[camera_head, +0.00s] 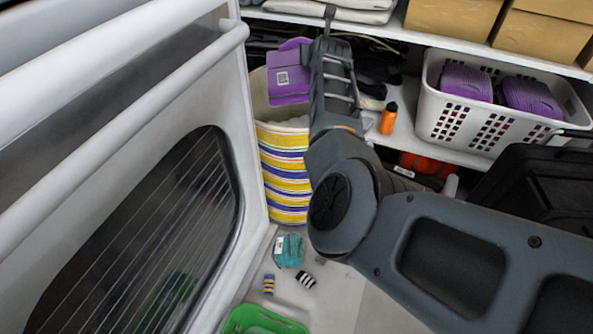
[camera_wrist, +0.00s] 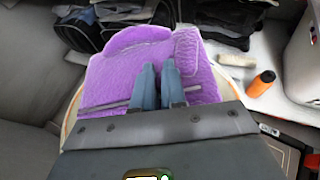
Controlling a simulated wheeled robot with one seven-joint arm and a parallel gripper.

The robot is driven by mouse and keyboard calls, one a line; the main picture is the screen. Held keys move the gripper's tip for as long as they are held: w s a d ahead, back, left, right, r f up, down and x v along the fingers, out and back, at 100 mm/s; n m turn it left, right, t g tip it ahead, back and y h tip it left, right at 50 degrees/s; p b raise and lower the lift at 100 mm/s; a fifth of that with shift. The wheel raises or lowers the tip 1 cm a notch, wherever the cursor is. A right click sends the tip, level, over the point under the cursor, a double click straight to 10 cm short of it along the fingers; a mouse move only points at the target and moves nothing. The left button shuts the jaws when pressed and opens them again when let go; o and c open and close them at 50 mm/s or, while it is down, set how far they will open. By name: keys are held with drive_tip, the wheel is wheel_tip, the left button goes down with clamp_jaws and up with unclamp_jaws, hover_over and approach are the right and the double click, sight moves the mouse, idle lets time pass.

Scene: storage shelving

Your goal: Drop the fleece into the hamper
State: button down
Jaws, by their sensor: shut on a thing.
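The purple fleece (camera_wrist: 115,80) looks folded, with a pale tag showing in the head view (camera_head: 289,86). My gripper (camera_wrist: 160,70) is shut on the fleece and holds it over the hamper's mouth. The hamper (camera_head: 285,172) is a tall round bin with yellow, white and purple stripes. Its rim (camera_wrist: 70,115) shows at the sides of the fleece in the wrist view. The fleece and gripper hide most of the hamper's opening. I cannot tell whether the fleece touches the rim.
A white basket (camera_head: 470,125) with purple items stands on the shelf at right, near an orange bottle (camera_head: 389,118). A large white-framed panel (camera_head: 140,180) stands close at left. Small items and a green bin (camera_head: 262,322) are on the floor.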

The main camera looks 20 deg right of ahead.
drive_tip(key=shift+f, duration=0.1)
drive_tip(key=c, duration=1.1)
unclamp_jaws()
drive_tip(key=shift+f, duration=0.1)
drive_tip(key=shift+s, duration=0.1)
drive_tip(key=p+v, duration=0.3)
drive_tip(key=v, duration=0.3)
drive_tip(key=shift+s+a+r+p, duration=0.1)
drive_tip(key=shift+s+r+p, duration=0.15)
drive_tip(key=shift+r+p, duration=0.05)
drive_tip(key=shift+s+r, duration=0.15)
drive_tip(key=shift+s, duration=0.35)
